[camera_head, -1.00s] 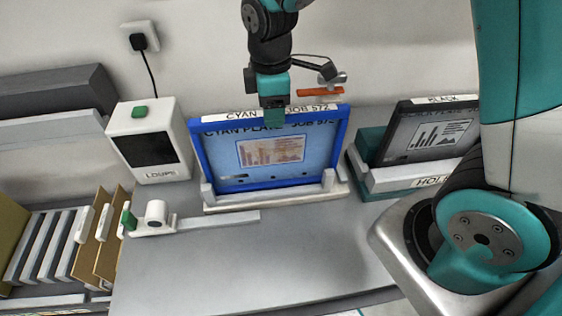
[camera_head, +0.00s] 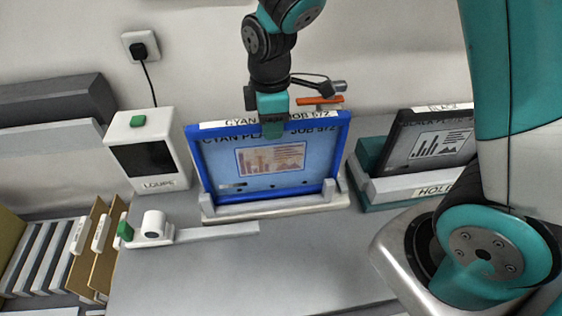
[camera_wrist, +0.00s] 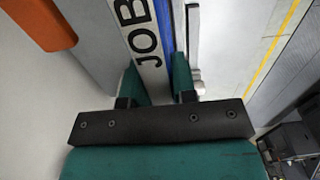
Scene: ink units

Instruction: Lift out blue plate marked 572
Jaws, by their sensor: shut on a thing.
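The blue-framed plate (camera_head: 268,180) stands upright in a pale slotted stand on the grey bench in the head view. Its label strip reads "CYAN PLATE JOB 572", partly covered by my gripper (camera_head: 272,130). My gripper comes down from above and is shut on the middle of the plate's top edge. In the wrist view, the two teal fingers of my gripper (camera_wrist: 158,85) sit on either side of the plate's top edge (camera_wrist: 147,50), where "JOB" shows. The plate's lower edge is hidden behind the stand's front (camera_head: 275,207).
A black plate (camera_head: 440,145) stands in a holder marked "HOL…" at the right, partly behind my arm. A white box marked "LOUPE" (camera_head: 125,122) stands at the left. An orange-tipped lamp-like piece (camera_head: 320,101) is behind my gripper.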

